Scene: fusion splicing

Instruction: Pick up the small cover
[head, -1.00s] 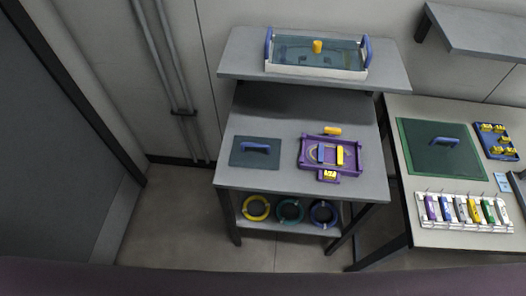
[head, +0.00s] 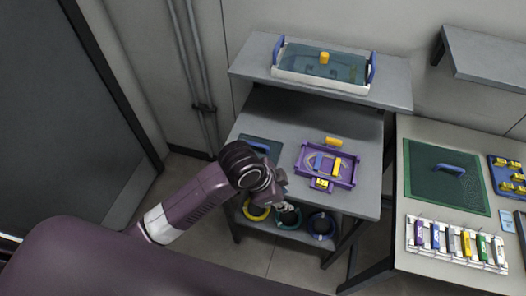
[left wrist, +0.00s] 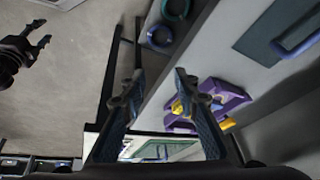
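The small cover (head: 271,143) is a dark teal flat plate with a blue bar handle (head: 257,146). It lies at the left of the grey table, its near part hidden behind my left arm. It also shows at the upper right of the left wrist view (left wrist: 265,32). My left gripper (head: 284,196) is by the table's front edge, to the right of and nearer than the cover, not touching it. In the left wrist view its fingers are apart and empty (left wrist: 162,88). Another gripper, seemingly my right one (left wrist: 42,32), shows at the left edge there, fingers apart.
A purple fixture (head: 345,176) with yellow parts sits right of the cover. A tray with blue handles (head: 322,84) stands on the shelf above. Coloured rings (head: 321,226) lie on the lower shelf. A larger green cover (head: 430,190) lies on the right table.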

